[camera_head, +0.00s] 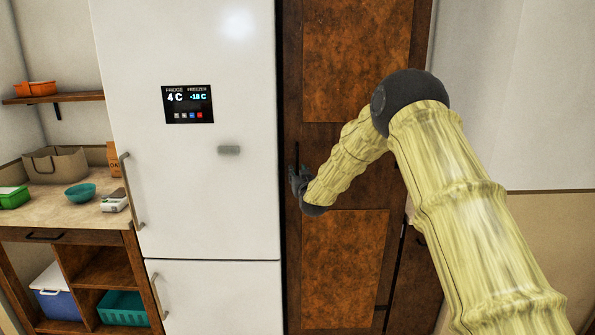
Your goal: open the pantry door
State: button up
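The pantry door (347,255) is a tall brown wooden door with two reddish-brown panels, standing right of the white fridge. It looks shut or nearly so; I cannot tell exactly. My arm reaches in from the lower right and bends across the front of the door. My gripper (296,182) is small and dark at the door's left edge, at mid height. It is beside or on a dark upright handle (297,152), mostly hidden behind it. I cannot tell whether the fingers are closed on the handle.
The white fridge (200,215) stands directly left of the door, with vertical handles on its left side. Further left is a counter (70,204) with a teal bowl (80,194), a bag and boxes. A bare wall (510,95) is on the right.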

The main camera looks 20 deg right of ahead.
jog(key=shift+w, duration=0.8)
grip_shut()
